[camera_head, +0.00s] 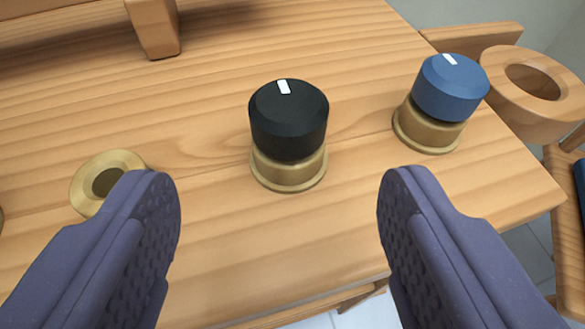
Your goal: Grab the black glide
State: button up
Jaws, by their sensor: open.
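The black glide (289,122) is a black knob-like piece with a white mark on its top. It stands upright on a brass ring base (288,172) on the wooden table. My gripper (279,215) is open, with its two dark purple fingers at the lower left and lower right of the picture. The glide shows between and beyond the fingertips, and neither finger appears to touch it. Nothing is held between the fingers.
A blue knob (451,88) stands on a brass base to the right. An empty brass ring (106,182) lies at left, partly behind the left finger. A wooden ring holder (533,90) sits beyond the table's right edge. A wooden block (153,28) stands at the back.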

aim_at(290, 122)
jog(key=x, duration=0.2)
jog(key=b+x, duration=0.1)
jog(key=x, duration=0.1)
jog(key=b+x, duration=0.1)
jog(key=x, duration=0.1)
jog(key=shift+w+d+r, duration=0.15)
jog(key=shift+d+r, duration=0.1)
jog(key=shift+r, duration=0.05)
jog(key=c, duration=1.1)
jog(key=shift+c, duration=0.2)
